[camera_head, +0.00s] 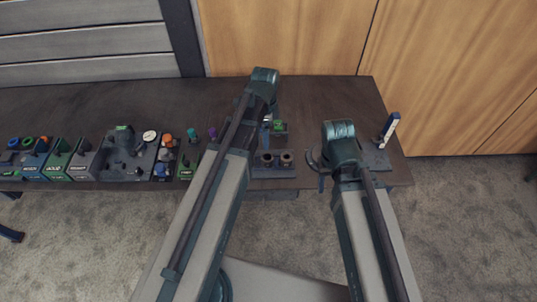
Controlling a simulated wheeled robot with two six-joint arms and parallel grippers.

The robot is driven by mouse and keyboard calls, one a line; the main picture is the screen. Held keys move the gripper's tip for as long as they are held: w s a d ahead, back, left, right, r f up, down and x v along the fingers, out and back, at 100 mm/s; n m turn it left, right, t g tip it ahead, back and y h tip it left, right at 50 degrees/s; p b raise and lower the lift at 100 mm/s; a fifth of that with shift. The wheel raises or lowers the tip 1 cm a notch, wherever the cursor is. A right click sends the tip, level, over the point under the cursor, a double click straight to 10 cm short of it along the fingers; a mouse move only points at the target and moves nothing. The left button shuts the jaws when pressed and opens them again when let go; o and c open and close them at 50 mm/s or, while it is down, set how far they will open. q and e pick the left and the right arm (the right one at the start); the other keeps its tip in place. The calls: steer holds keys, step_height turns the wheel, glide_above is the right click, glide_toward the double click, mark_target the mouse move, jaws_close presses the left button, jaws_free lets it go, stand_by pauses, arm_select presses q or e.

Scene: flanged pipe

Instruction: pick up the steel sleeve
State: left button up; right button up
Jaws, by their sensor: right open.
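I cannot make out the steel sleeve for certain. Two small round brownish pieces (277,159) stand on a dark block near the table's front edge, and I cannot tell whether either is the sleeve. My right gripper (321,180) is open, low over the table to the right of that block, partly hidden by its own wrist. My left gripper (267,119) is over the table behind the block. My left arm covers most of it, so its jaws cannot be read.
The dark table (330,95) carries a row of labelled bins (62,160) and a grey fixture with a white dial (150,136) on the left. A blue-and-white upright piece (389,130) stands at the right end. The back of the table is mostly clear.

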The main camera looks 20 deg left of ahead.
arm_select(q)
steer(key=b, duration=0.9)
glide_above(267, 157)
steer(key=s, duration=0.2)
steer(key=f, duration=0.8)
steer(key=shift+w+d+f, duration=0.1)
steer(key=shift+w+f, duration=0.1)
steer(key=shift+f, duration=0.2)
steer(key=f+b, duration=0.5)
steer(key=shift+d+f, duration=0.1)
steer(key=shift+d, duration=0.1)
steer(key=shift+c, duration=0.2)
jaws_close()
